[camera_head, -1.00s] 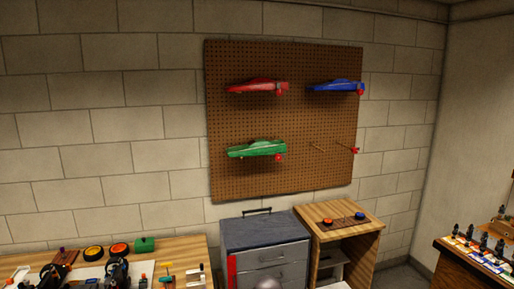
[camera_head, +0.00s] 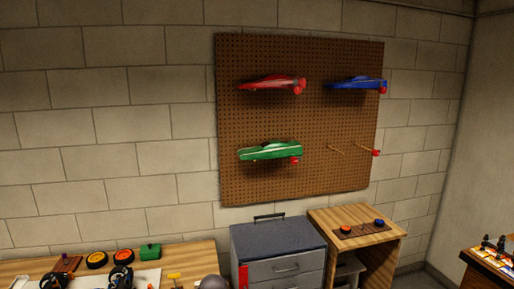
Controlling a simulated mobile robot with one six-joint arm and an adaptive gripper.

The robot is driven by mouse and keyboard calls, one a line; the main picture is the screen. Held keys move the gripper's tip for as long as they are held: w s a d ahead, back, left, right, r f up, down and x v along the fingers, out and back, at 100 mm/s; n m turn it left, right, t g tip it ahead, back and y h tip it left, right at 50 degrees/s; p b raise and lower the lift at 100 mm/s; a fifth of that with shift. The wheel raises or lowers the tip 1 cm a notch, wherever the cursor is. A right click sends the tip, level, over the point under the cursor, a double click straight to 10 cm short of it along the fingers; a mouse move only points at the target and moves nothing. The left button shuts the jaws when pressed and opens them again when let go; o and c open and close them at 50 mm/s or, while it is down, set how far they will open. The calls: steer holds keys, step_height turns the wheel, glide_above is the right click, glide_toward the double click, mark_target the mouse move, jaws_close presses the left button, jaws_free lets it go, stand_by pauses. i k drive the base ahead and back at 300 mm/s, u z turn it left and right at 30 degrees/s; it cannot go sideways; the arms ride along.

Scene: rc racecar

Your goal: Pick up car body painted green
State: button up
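The green car body (camera_head: 270,151) hangs at the lower left of the brown pegboard (camera_head: 300,185) on the block wall. It lies about level, with a light stripe along its side and a red peg end at its lower right. My gripper does not show in this view. A rounded grey shape at the bottom edge may be part of my arm; I cannot tell.
A red car body (camera_head: 272,83) and a blue one (camera_head: 355,83) hang above. Two empty pegs (camera_head: 375,153) are at lower right. Below stand a grey drawer cabinet (camera_head: 280,240), a wooden stand (camera_head: 335,218) with two buttons, and a cluttered workbench (camera_head: 190,255).

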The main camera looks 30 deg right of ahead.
mark_target(274, 149)
steer(key=u, duration=0.1)
steer(key=i, duration=1.3)
steer(key=z, duration=0.45)
